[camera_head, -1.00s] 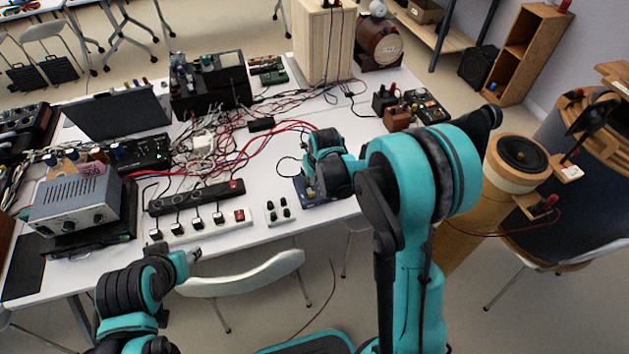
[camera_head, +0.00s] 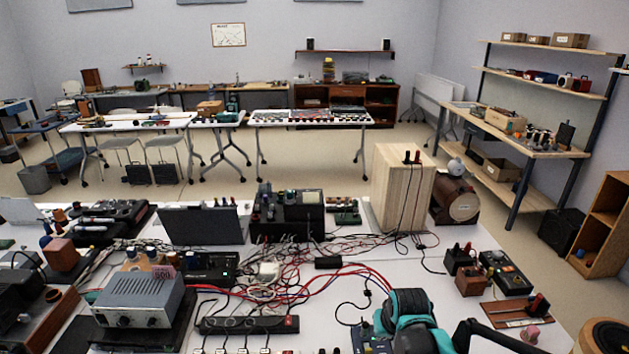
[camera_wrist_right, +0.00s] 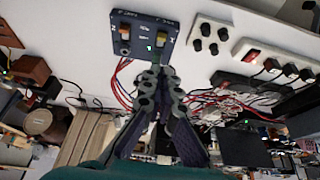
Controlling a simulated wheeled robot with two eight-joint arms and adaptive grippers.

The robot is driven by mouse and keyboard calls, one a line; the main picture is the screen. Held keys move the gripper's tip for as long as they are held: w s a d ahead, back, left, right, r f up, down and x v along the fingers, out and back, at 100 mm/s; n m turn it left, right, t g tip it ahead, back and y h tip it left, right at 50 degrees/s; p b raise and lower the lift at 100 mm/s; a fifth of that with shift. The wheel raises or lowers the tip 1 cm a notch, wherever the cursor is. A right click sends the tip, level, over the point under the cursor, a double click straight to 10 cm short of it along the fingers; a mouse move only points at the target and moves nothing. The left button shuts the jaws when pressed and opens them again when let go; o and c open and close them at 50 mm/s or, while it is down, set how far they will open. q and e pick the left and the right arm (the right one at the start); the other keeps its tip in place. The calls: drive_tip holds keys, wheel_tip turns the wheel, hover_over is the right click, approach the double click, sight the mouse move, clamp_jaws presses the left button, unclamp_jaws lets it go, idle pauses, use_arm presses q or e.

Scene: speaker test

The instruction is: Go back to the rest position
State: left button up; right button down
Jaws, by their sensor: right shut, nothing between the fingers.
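My right gripper (camera_wrist_right: 159,72) is shut and empty in the right wrist view. Its fingertips point toward the near edge of a dark blue switch box (camera_wrist_right: 128,30) with a small green light. I cannot tell whether they touch it. In the head view the teal and black end of my right arm shows at the bottom, beside this box (camera_head: 372,342), and hides part of it. The fingertips are not clear there. My left gripper is out of view.
The white table (camera_head: 350,283) is crowded with red, blue and black cables. A wooden speaker cabinet (camera_head: 396,190) stands at its back right. A grey power supply (camera_head: 138,298), a black power strip (camera_head: 248,325) and a white socket strip (camera_wrist_right: 285,70) lie nearby.

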drive_tip(key=s+r+t, duration=0.1)
drive_tip(key=s+r, duration=0.1)
drive_tip(key=s, duration=0.7)
drive_tip(key=s+r+t+b, duration=0.1)
drive_tip(key=s+r, duration=0.2)
drive_tip(key=s, duration=0.5)
drive_tip(key=shift+s, duration=0.4)
